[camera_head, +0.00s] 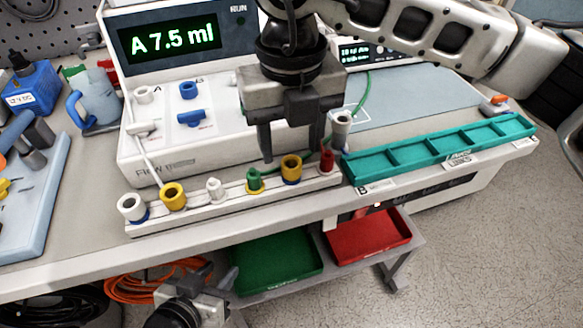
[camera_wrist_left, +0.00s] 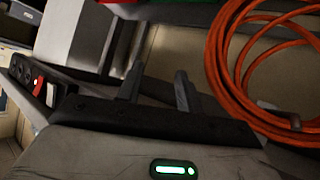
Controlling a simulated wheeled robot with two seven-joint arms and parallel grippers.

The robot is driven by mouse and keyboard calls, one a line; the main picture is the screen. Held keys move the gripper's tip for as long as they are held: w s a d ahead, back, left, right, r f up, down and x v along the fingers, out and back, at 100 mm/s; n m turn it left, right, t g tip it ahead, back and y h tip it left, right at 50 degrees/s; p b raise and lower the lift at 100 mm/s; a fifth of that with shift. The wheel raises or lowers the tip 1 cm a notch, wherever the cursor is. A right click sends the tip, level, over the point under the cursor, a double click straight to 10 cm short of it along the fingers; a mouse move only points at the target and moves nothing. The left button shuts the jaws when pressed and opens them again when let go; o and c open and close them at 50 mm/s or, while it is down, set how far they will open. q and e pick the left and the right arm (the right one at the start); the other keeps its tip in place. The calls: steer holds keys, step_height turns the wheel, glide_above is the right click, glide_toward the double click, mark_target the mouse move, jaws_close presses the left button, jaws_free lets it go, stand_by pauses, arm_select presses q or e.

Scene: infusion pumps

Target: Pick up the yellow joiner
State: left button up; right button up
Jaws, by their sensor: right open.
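A white rack (camera_head: 236,208) along the bench front holds a row of small coloured fittings. Two have yellow collars: one (camera_head: 173,196) near the left end, and one (camera_head: 291,167) with a blue base towards the right end. I cannot tell which is the yellow joiner. My right gripper (camera_head: 300,150) points down over the right part of the rack, with its fingers apart and nothing visibly held. Its fingers are close to the right yellow fitting; contact is unclear. My left gripper (camera_head: 204,288) is low in front of the bench, open and empty; its fingers show in the left wrist view (camera_wrist_left: 158,88).
White, green (camera_head: 254,181) and red (camera_head: 326,160) fittings share the rack. A pump reading "A 7.5 ml" (camera_head: 180,45) stands behind. A teal compartment tray (camera_head: 440,150) is to the right. Green (camera_head: 275,265) and red (camera_head: 368,238) trays sit below. Orange cable (camera_wrist_left: 222,60) lies near my left gripper.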

mark_target(292, 162)
steer(key=shift+f+p, duration=0.3)
steer(key=shift+f, duration=2.05)
steer(key=c, duration=1)
steer(key=shift+r, duration=0.1)
